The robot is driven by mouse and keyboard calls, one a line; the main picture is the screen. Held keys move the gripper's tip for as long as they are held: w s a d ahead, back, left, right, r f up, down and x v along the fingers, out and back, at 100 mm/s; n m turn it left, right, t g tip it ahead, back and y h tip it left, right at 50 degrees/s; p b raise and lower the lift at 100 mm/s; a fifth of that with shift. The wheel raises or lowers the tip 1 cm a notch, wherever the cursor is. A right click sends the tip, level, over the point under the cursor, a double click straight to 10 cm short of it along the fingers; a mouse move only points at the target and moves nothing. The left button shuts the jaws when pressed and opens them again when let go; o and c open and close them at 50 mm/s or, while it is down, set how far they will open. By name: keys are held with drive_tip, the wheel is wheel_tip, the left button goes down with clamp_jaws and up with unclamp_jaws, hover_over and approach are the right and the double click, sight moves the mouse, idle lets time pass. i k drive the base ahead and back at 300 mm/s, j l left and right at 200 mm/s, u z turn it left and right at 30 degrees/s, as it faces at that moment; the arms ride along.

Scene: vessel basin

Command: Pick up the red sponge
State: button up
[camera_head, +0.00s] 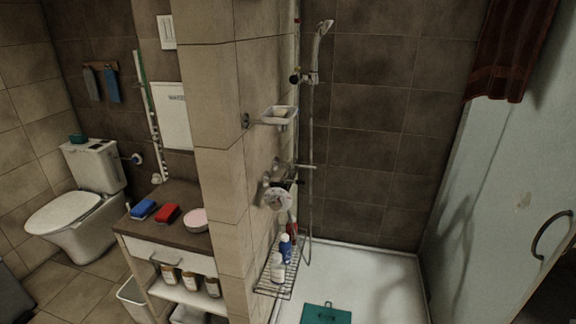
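The red sponge (167,214) lies on the dark brown top of a small cabinet (178,193) at the left of the view. It sits between a blue sponge (143,209) on its left and a round pinkish-white item (195,221) on its right. It is apart from both and fully visible. My gripper does not show in this view.
A tiled wall corner (221,160) stands just right of the cabinet. Jars (190,280) stand on the cabinet's lower shelf. A toilet (88,200) is at the left. A wire rack (277,276) with bottles and the shower tray (375,285) are at the right.

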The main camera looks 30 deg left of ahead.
sight(168, 214)
drive_tip(key=u, duration=1.85)
drive_tip(key=i+j, duration=0.25)
drive_tip(key=i, duration=0.2)
drive_tip(key=i+j+u, duration=0.1)
drive_tip(key=i+j, duration=0.15)
drive_tip(key=i, duration=0.15)
drive_tip(key=i+j, duration=0.25)
drive_tip(key=i, duration=0.2)
drive_tip(key=i+j+u, duration=0.1)
drive_tip(key=i+j, duration=0.15)
drive_tip(key=i, duration=0.2)
drive_tip(key=i+j, duration=0.15)
drive_tip(key=i, duration=0.25)
